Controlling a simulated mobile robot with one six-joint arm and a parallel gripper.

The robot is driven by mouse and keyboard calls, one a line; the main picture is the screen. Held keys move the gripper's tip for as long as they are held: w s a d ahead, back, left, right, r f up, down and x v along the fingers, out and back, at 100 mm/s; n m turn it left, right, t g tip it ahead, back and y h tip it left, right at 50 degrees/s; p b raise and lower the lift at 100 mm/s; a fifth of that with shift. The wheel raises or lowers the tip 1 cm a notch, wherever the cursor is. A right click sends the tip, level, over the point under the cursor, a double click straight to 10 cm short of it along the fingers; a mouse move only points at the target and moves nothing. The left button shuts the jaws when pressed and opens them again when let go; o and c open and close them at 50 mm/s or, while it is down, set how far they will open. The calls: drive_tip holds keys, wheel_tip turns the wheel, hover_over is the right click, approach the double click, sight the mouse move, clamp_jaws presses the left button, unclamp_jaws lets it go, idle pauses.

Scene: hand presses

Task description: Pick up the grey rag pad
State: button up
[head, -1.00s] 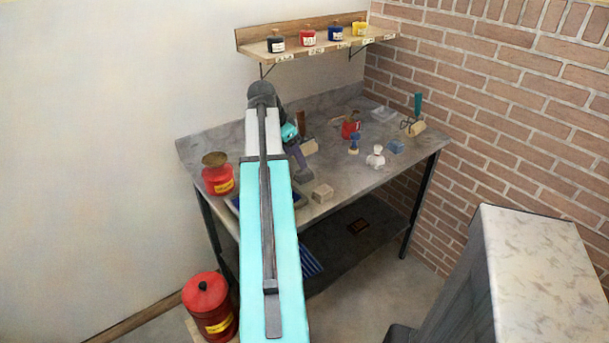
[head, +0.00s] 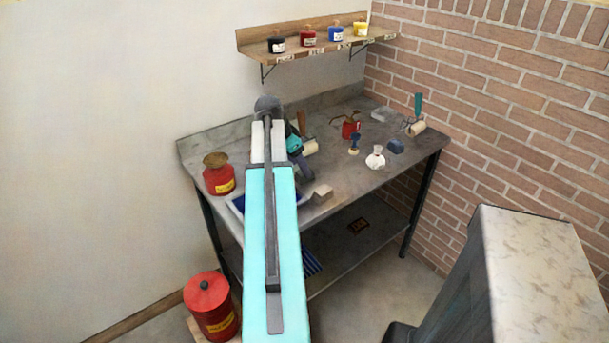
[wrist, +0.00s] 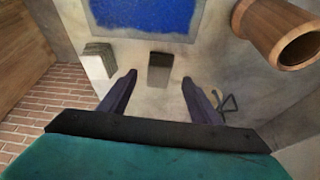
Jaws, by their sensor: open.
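In the wrist view a small dark grey block (wrist: 160,70) lies on the bench just beyond my fingertips, in line with the gap between them. It looks like the grey rag pad, though the picture is too coarse to be sure. My gripper (wrist: 158,77) is open, with a finger on either side of the gap and nothing held. In the head view my gripper (head: 303,160) is low over the bench, partly behind my arm, and I cannot make out the pad there.
The blue slab (wrist: 145,14) is beyond the pad. A red can (head: 218,175) stands at the bench's left end.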

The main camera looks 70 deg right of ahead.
sight(299, 178)
drive_tip(key=shift+p+x, duration=0.3)
drive_tip(key=shift+x, duration=1.35)
drive_tip(key=c, duration=1.1)
